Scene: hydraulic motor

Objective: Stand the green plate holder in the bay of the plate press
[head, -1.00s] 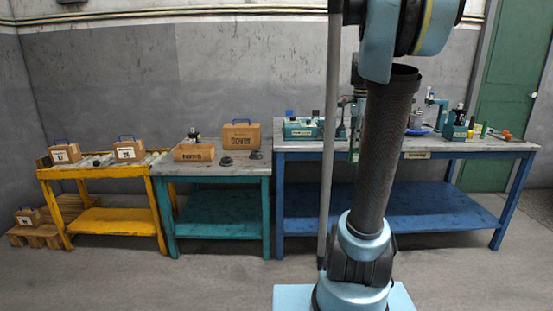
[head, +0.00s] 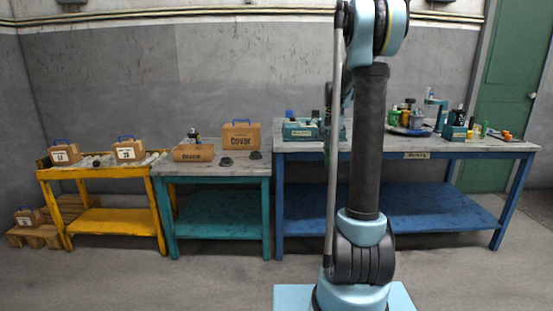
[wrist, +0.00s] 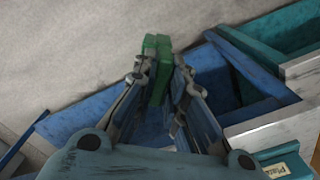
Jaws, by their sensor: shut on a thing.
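In the wrist view my gripper (wrist: 157,72) is shut on the green plate holder (wrist: 157,58), which sticks up between the fingertips. It is held in the air, clear of any surface I can see. At the lower right corner of that view is a label (wrist: 283,170) that seems to start with "Plate"; its unit is mostly cut off. In the head view a teal labelled unit (head: 298,129) stands at the left end of the blue bench; I cannot tell whether it is the plate press. The bay is not visible.
The blue bench (head: 500,147) carries several bottles and teal devices (head: 455,132) at its right end. Left of it stand a teal table (head: 170,168) with a cover box (head: 241,135) and a yellow table (head: 110,172) with boxes. The floor in front is clear.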

